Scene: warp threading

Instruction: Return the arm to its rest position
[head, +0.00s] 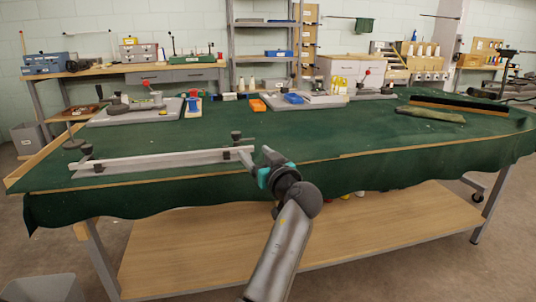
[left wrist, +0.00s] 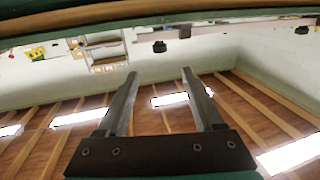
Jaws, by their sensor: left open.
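My left gripper (head: 257,156) is at the front edge of the green-covered table (head: 340,135), by the right end of a long pale bar (head: 165,160). Its fingers are apart. In the left wrist view my left gripper (left wrist: 159,74) is open with nothing between its fingers, and the wood ceiling and its lights show past them. I cannot tell whether the gripper touches the bar's end. My right gripper is not in view.
Dark clamps or knobs stand at the bar. The table's middle is clear. A wooden shelf (head: 380,225) is below.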

